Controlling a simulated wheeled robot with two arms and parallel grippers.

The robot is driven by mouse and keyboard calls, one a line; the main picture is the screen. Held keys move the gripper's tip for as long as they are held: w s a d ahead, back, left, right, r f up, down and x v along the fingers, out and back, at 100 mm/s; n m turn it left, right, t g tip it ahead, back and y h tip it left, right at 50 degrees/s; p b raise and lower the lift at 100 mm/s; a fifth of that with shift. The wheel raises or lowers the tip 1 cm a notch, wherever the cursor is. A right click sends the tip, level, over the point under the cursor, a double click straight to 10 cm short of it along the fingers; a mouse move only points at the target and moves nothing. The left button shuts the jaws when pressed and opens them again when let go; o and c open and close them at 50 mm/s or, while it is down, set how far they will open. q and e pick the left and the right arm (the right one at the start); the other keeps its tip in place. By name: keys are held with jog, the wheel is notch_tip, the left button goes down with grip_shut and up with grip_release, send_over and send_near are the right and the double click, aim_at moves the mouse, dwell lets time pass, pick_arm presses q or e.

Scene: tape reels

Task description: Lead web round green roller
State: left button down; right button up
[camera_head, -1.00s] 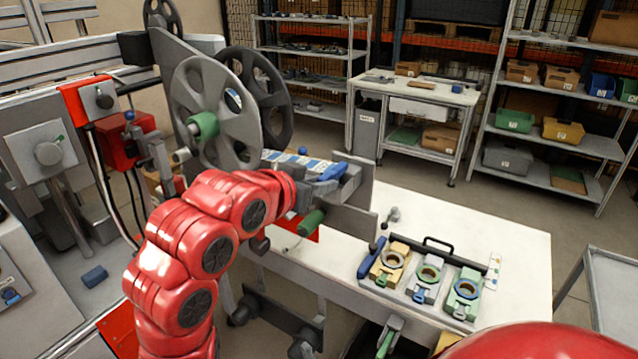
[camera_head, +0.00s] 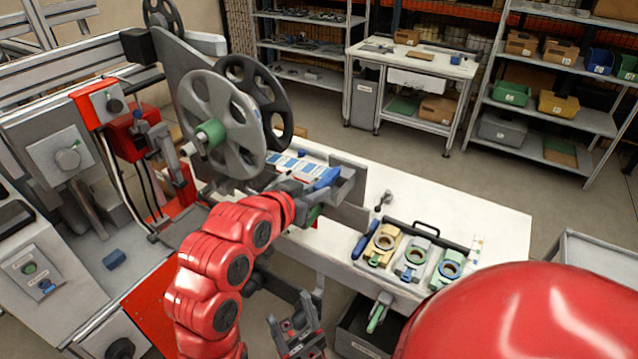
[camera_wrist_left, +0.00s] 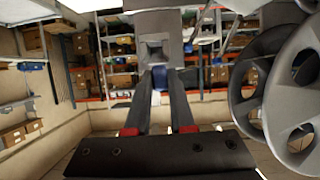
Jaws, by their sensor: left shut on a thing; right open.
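I cannot tell whether this block belongs to the web. The white-and-blue web (camera_head: 290,162) shows on the deck beyond the arm. My right gripper (camera_head: 300,331) is low in the head view, open, away from the roller.
A grey reel (camera_head: 222,125) with a green hub and a black reel (camera_head: 262,90) stand upright above the deck. A tray with yellow, grey and green fixtures (camera_head: 413,258) lies on the white bench (camera_head: 480,225). A dark open bin (camera_head: 362,335) is below the bench.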

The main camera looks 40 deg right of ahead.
pick_arm(q)
jog(key=w+a, duration=0.3)
jog(key=w, duration=0.3)
jog(key=s+d+f+p, duration=0.1)
jog(key=s+f+p, duration=0.1)
jog(key=f, duration=0.6)
jog(key=s+d+f+p, duration=0.2)
jog(key=s+f+p, duration=0.1)
jog(key=f, duration=0.4)
jog(key=w+a+f+b, duration=0.3)
jog(key=w+f+b, duration=0.4)
jog(key=b, duration=1.1)
jog(key=shift+w+a+f, duration=0.2)
jog(key=shift+f, duration=0.85)
jog(key=shift+s, duration=0.1)
